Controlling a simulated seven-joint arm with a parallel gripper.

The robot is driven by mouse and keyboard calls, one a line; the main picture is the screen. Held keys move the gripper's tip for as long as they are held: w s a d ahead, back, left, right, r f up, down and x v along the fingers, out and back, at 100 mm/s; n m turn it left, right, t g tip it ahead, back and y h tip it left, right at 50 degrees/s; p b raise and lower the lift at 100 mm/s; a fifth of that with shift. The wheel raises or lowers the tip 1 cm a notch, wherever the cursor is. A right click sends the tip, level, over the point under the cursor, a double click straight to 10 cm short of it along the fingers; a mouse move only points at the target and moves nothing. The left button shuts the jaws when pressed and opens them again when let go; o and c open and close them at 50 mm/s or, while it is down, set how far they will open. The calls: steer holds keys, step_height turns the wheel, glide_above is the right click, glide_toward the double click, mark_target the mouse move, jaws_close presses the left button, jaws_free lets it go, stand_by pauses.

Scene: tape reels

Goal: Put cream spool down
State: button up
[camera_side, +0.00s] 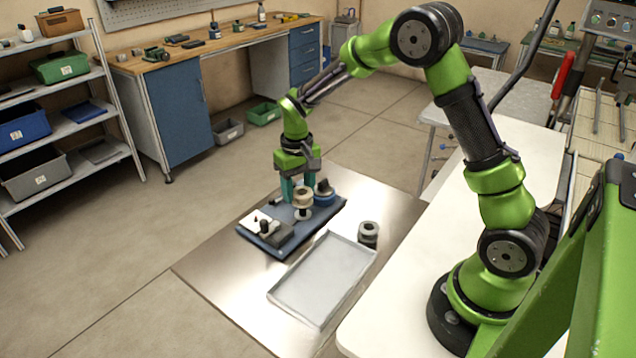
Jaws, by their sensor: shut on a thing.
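My gripper (300,185) points down over the blue board (258,243) at the back of the metal plate. Its teal fingers are shut on the cream spool (303,199), which looks upright. The fingers partly hide the spool's upper sides.
A blue and dark spool (324,195) stands close on the right of the cream spool. A dark block with a knob (268,231) sits at the board's front left. An empty grey tray (322,277) lies in front. A grey spool (368,236) stands beyond the tray's right corner.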

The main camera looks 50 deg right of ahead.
mark_target(299, 189)
steer(key=shift+f, duration=0.25)
steer(key=shift+f, duration=0.5)
steer(key=o, duration=1)
steer(key=shift+r, duration=0.1)
step_height(299, 189, up, 12)
steer(key=r, duration=0.1)
steer(key=s+a+r+t+y, duration=0.1)
steer(key=s+a+r+t, duration=0.2)
steer(key=s, duration=0.7)
steer(key=s+a+r+t+y, duration=0.1)
steer(key=s+a+r+t, duration=0.3)
steer(key=s, duration=0.6)
steer(key=shift+s+r, duration=0.15)
steer(key=shift+s, duration=0.05)
